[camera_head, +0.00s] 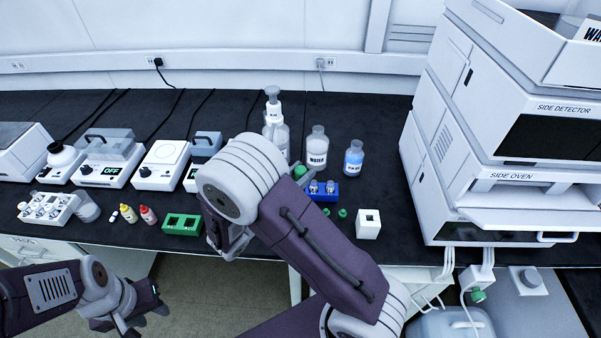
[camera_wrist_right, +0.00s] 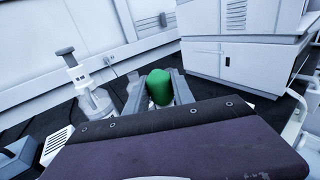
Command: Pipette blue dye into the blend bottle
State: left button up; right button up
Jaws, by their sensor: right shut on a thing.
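My right gripper (camera_wrist_right: 160,92) is shut on a green rounded piece (camera_wrist_right: 159,86), seen between its fingers in the right wrist view. What lies below this piece is hidden by my wrist link. In the head view my right arm hides much of that gripper. A bottle with blue liquid and a white label (camera_head: 354,158) stands upright at the back of the bench; the label is too small to read. I cannot tell which vessel is the blend bottle. My left gripper (camera_head: 158,309) is low at the left, away from the bench items; its jaw opening is unclear.
A WATER bottle (camera_head: 317,147) and a pump bottle (camera_head: 272,118) stand nearby. A blue rack (camera_head: 323,196) holds small vials, beside green caps (camera_head: 342,213) and a white block (camera_head: 368,230). A green rack (camera_head: 182,231) and yellow (camera_head: 128,214) and red (camera_head: 148,216) bottles are left.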

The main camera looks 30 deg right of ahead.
jog(key=shift+r, duration=0.1)
notch_tip(320, 180, up, 4)
jog(key=p, duration=0.4)
dwell(0.4)
